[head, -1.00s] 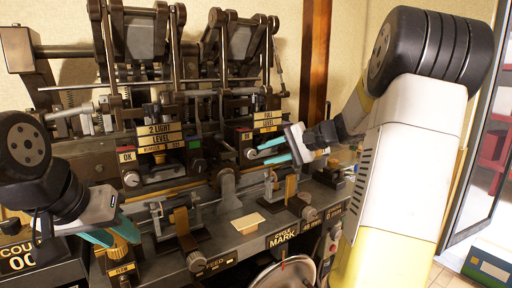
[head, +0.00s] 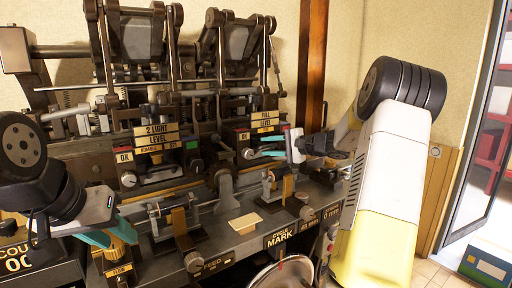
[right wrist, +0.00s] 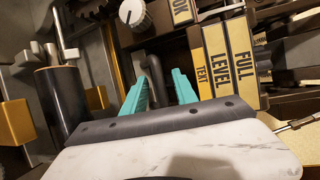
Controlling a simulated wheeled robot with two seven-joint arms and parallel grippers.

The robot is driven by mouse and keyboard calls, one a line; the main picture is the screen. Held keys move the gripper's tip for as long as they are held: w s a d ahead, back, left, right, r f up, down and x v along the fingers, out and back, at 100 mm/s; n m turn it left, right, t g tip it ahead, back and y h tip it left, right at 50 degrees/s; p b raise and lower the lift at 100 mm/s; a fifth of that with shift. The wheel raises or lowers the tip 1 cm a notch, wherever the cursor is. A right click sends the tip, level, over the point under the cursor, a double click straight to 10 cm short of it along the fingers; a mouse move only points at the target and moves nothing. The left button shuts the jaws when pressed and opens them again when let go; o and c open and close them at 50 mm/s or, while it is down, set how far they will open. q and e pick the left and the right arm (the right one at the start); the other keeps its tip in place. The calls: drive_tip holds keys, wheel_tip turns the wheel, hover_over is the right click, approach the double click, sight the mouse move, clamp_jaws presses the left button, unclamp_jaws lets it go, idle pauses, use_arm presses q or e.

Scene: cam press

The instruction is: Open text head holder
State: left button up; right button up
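The unit labelled "FULL LEVEL TEXT" stands on the right of the press; its yellow label plates (head: 265,122) show in the head view and, large, in the right wrist view (right wrist: 216,57). My right gripper (head: 265,147) is in front of this unit with its teal fingers apart. In the right wrist view my right gripper (right wrist: 161,91) has a grey bent bar (right wrist: 155,75) showing between or just beyond its fingers; contact cannot be told. My left gripper (head: 107,232) is at the lower left, by a brass knob (head: 122,231); its finger gap is unclear.
The "2 LIGHT LEVEL" unit (head: 158,137) stands left of the text unit. A beige block (head: 245,222) lies on the press's front ledge. A grey round dish (head: 283,275) is below the "CYCLE MARK" plate (head: 280,237). A dark cylinder (right wrist: 62,98) stands left of my right fingers.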

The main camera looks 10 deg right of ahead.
drive_tip(key=shift+c, duration=0.4)
clamp_jaws()
idle(1.1)
